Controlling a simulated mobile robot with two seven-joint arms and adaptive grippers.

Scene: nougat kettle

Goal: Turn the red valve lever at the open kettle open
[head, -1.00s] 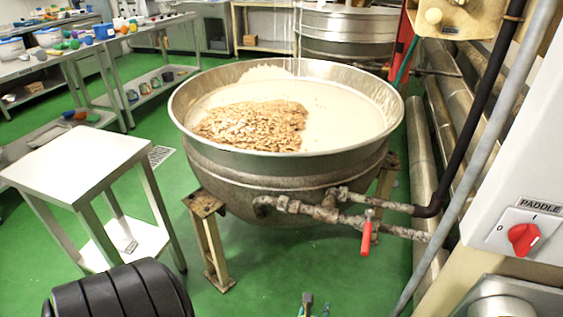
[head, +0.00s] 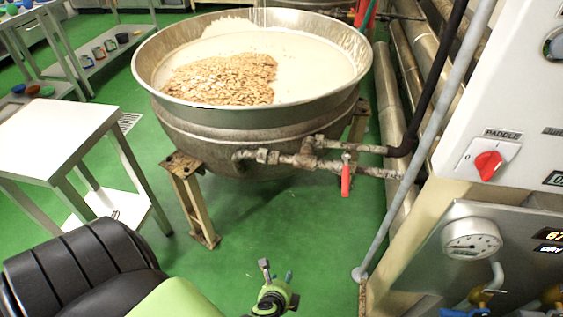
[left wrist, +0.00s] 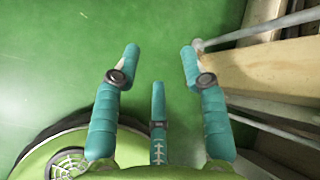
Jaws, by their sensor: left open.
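The open kettle (head: 250,125) is a large steel bowl on legs, filled with a pale mass and a heap of nuts. The red valve lever (head: 346,178) hangs down from the pipe at the kettle's lower right. My left gripper (head: 276,272) is at the bottom middle of the head view, below and nearer than the lever and apart from it. In the left wrist view my left gripper (left wrist: 158,65) has its teal fingers spread, with only green floor between them. The lever does not show in the left wrist view. My right gripper is not in view.
A steel table (head: 55,140) stands at the left. A control panel with a red paddle switch (head: 488,165) and a gauge (head: 471,238) is at the right. A grey pipe (head: 420,145) runs down between the panel and the kettle. Green floor is clear before the kettle.

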